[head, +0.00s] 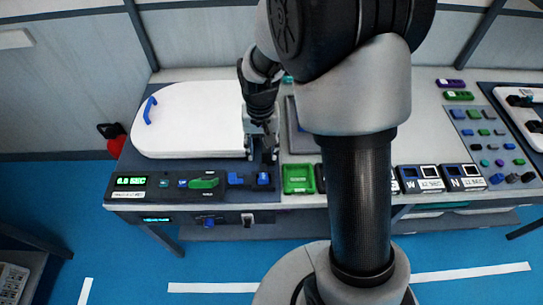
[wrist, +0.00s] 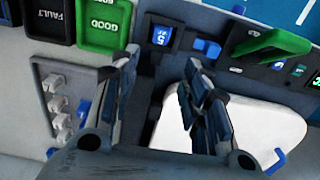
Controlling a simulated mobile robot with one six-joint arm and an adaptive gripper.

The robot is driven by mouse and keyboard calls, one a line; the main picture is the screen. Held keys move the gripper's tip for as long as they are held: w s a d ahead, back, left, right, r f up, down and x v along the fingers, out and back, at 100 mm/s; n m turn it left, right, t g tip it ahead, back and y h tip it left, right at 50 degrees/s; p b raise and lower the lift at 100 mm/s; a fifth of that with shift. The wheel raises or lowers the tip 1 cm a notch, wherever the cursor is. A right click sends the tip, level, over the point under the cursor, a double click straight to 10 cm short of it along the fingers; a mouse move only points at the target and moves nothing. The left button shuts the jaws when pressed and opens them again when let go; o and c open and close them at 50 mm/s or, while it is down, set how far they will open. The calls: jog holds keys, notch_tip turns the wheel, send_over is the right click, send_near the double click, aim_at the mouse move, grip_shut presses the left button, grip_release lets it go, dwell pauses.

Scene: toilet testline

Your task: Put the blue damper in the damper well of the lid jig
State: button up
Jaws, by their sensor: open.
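My gripper (head: 262,150) is open over the right end of the white lid (head: 195,120), which lies on the dark lid jig (head: 140,160). In the wrist view its two fingers (wrist: 160,62) are wide apart with nothing between them. A small blue part (wrist: 83,106) stands on a grey tray (wrist: 75,70) beside several white parts; it looks like the blue damper, but I cannot be sure. It lies outside the fingers, to their left in the wrist view. The lid (wrist: 265,120) shows behind the right finger. I cannot make out the damper well.
A green GOOD bin (wrist: 105,25) and a black FAULT bin (wrist: 60,18) stand beside the grey tray. The jig's front strip carries a green lever (head: 204,183) and a blue numbered dial (wrist: 160,36). My arm hides the bench's middle in the head view.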

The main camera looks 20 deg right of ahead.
jog(key=s+r+n+t, duration=0.1)
jog(key=s+r, duration=0.4)
jog(key=r, duration=0.3)
jog(key=s+r+n+t, duration=0.1)
jog(key=s+r+t, duration=0.1)
jog(key=s+r, duration=0.4)
jog(key=s+r+n+t, duration=0.1)
jog(key=s+r, duration=0.4)
jog(key=s, duration=0.5)
jog(key=shift+s+r+n+t, duration=0.15)
jog(key=shift+r+n+t, duration=0.1)
jog(key=shift+n+t, duration=0.05)
